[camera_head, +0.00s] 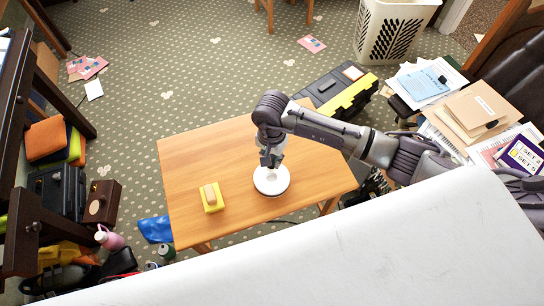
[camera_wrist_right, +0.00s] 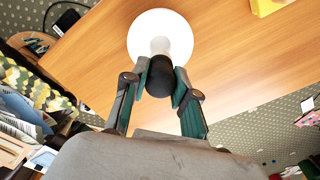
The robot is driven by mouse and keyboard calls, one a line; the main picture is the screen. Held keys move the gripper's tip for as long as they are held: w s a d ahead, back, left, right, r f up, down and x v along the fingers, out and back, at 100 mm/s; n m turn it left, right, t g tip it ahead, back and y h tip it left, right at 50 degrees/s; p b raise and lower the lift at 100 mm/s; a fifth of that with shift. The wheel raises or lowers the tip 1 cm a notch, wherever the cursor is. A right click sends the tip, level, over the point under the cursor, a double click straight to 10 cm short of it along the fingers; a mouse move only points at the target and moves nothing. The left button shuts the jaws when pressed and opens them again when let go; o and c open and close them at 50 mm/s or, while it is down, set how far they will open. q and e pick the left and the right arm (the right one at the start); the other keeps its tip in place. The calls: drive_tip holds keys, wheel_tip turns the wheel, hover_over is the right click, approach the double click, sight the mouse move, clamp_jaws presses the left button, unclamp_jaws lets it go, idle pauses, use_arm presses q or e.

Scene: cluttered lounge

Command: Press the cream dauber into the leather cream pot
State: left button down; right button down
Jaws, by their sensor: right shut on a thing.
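A white round pot (camera_head: 271,181) stands on the wooden table (camera_head: 190,160), right of the table's middle. It also shows as a white disc in the right wrist view (camera_wrist_right: 178,24). My right gripper (camera_head: 270,158) points down directly above it. In the right wrist view the gripper (camera_wrist_right: 160,72) is shut on the dauber's black round knob (camera_wrist_right: 159,80). A pale part of the dauber (camera_wrist_right: 160,46) reaches from the knob toward the pot's middle. I cannot tell whether it touches the cream; the pot's inside is mostly hidden. My left gripper is not in view.
A black and yellow toolbox (camera_head: 340,95) is behind the table. Stacked papers (camera_head: 475,110) are at the right. The table's left half is mostly bare.

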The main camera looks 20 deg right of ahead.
sight(272, 167)
drive_tip(key=shift+f+b, duration=2.1)
drive_tip(key=shift+f, duration=0.4)
drive_tip(key=shift+b, duration=0.65)
drive_tip(key=shift+f+b, duration=1.85)
drive_tip(key=c, duration=0.8)
unclamp_jaws()
drive_tip(key=shift+r, duration=0.3)
wheel_tip(272, 167, up, 12)
drive_tip(key=shift+f, duration=0.25)
